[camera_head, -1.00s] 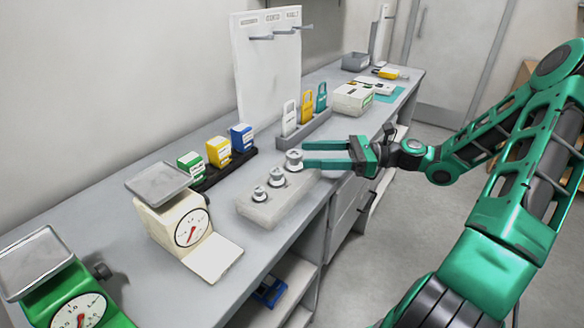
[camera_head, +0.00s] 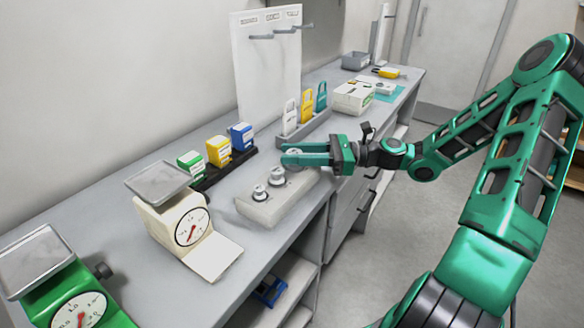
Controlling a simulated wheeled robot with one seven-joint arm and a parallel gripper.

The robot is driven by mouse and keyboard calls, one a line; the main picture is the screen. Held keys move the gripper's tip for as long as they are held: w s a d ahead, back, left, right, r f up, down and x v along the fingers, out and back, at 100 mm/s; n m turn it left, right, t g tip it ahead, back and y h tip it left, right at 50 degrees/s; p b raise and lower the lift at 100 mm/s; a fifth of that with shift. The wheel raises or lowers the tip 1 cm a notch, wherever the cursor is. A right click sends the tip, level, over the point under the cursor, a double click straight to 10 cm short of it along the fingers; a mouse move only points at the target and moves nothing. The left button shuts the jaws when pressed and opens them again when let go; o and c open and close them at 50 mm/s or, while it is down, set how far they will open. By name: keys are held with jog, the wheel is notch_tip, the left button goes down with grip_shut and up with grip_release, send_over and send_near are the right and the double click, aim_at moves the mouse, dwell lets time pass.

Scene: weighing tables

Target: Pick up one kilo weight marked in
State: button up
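A pale block (camera_head: 262,212) on the bench holds a row of silver knobbed weights. The small weight (camera_head: 259,192) and the middle weight (camera_head: 277,176) stand clear in view. The largest weight (camera_head: 294,153), at the far end of the row, is mostly hidden by my green gripper (camera_head: 285,156). My gripper lies nearly level, its two fingers on either side of this weight's top. Whether the fingers touch or grip it cannot be made out. The markings on the weights are too small to read.
A cream scale (camera_head: 180,222) and a green scale (camera_head: 75,300) stand at the left. Green, yellow and blue boxes (camera_head: 218,150) sit in a dark rack behind the block. Padlocks (camera_head: 307,106) stand in a grey holder behind my gripper. A white box (camera_head: 352,97) is farther right.

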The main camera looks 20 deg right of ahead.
grip_shut()
jog(key=shift+r, duration=0.1)
